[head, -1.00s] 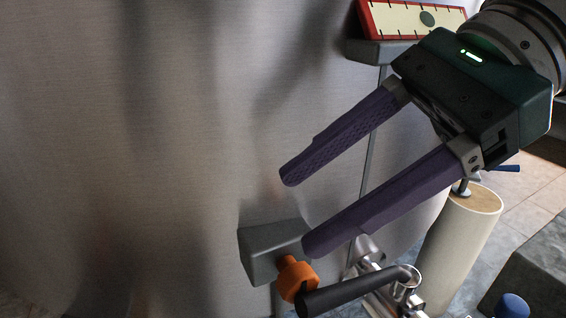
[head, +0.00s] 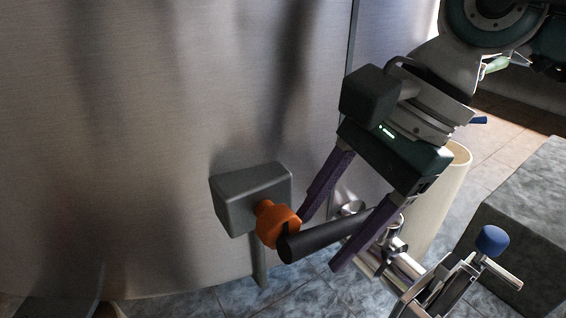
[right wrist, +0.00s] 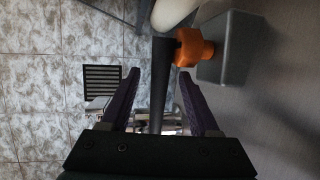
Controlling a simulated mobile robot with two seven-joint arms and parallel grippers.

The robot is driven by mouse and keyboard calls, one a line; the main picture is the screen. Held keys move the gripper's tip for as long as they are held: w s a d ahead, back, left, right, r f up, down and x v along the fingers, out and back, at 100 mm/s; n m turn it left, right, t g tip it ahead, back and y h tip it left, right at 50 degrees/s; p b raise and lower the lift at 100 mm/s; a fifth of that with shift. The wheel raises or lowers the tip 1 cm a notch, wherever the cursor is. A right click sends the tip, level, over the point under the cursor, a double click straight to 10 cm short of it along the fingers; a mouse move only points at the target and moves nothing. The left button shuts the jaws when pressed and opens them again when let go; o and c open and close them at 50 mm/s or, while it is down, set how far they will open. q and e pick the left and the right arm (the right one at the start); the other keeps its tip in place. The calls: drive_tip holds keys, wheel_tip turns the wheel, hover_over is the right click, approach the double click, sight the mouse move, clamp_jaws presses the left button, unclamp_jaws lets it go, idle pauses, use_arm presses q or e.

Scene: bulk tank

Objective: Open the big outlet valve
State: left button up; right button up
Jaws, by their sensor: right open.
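The outlet valve's black lever handle (head: 325,236) sticks out to the left from the shiny metal outlet pipe (head: 385,262) low on the tank. My right gripper (head: 318,243) is open, with its purple fingers on either side of the handle in the head view. In the right wrist view the handle (right wrist: 160,85) runs between the two open fingers (right wrist: 157,85), without visible grip. An orange knob (head: 277,225) on a grey box (head: 252,195) is close by the handle's free end. My left gripper is not in view.
The big steel tank wall (head: 130,130) fills the left. A blue-knobbed valve (head: 492,240) stands at lower right, before a grey block (head: 530,210). A cream cylinder (head: 438,200) is behind my right gripper. A floor grate (right wrist: 101,84) shows in the right wrist view.

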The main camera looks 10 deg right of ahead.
clamp_jaws()
idle(0.5)
idle(0.9)
